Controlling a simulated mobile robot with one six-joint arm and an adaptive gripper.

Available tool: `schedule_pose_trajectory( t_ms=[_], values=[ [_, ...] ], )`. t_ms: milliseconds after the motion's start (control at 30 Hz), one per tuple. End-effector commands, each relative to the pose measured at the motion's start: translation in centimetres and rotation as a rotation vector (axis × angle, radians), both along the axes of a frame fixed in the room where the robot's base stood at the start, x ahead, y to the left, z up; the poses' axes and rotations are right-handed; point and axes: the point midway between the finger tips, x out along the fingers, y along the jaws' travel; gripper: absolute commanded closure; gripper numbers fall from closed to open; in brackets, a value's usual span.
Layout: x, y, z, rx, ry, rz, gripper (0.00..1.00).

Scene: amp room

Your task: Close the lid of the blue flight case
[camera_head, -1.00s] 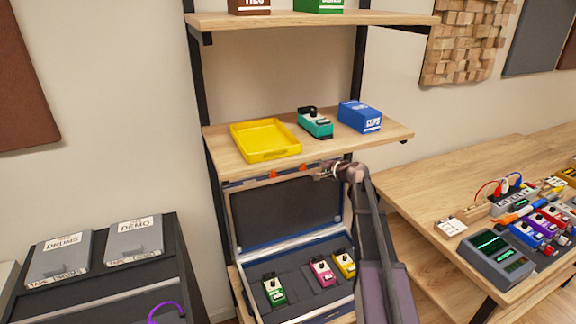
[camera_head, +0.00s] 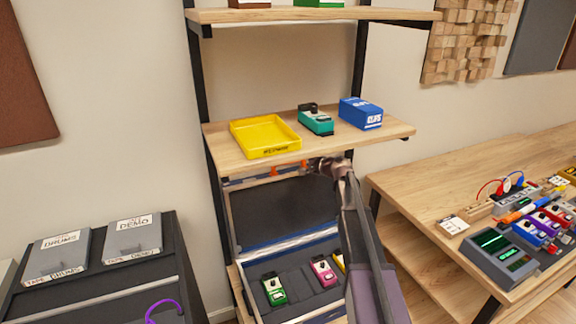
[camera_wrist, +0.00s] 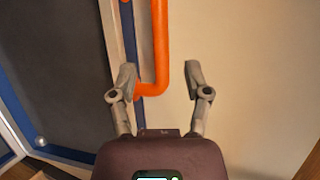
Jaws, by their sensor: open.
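The blue flight case (camera_head: 262,253) stands open on the lower shelf, its dark-lined lid (camera_head: 268,215) raised upright at the back. An orange handle (camera_head: 275,171) is on the lid's top edge. My gripper (camera_head: 308,167) is open at the right end of that handle. In the wrist view the orange handle (camera_wrist: 163,55) runs between the spread fingers of my gripper (camera_wrist: 160,78), its bend nearer the left finger. The lid's blue edge (camera_wrist: 129,45) and dark lining (camera_wrist: 60,75) lie to the left. I cannot tell whether a finger touches the handle.
Green (camera_head: 274,290) and pink (camera_head: 323,272) pedals sit in the case; my arm mostly hides a yellow one (camera_head: 340,262). The shelf (camera_head: 225,150) just above holds a yellow tray (camera_head: 240,135), a teal pedal (camera_head: 316,121) and a blue box (camera_head: 360,115). A workbench (camera_head: 415,195) stands right.

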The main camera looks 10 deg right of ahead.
Motion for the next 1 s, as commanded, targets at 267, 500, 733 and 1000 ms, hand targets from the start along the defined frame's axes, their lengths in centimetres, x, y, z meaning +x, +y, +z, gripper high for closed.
schedule_pose_trajectory(
  t_ms=[267,500,733,1000],
  values=[
    [3.4,2.5,-1.4,-0.001,-0.001,0.0,0.38],
    [5.0,3.9,-2.0,0.0,0.0,-0.001,0.38],
    [5.4,4.2,-2.1,0.0,0.0,-0.001,0.38],
    [5.4,4.2,-2.1,0.0,0.0,-0.001,0.5]
  ],
)
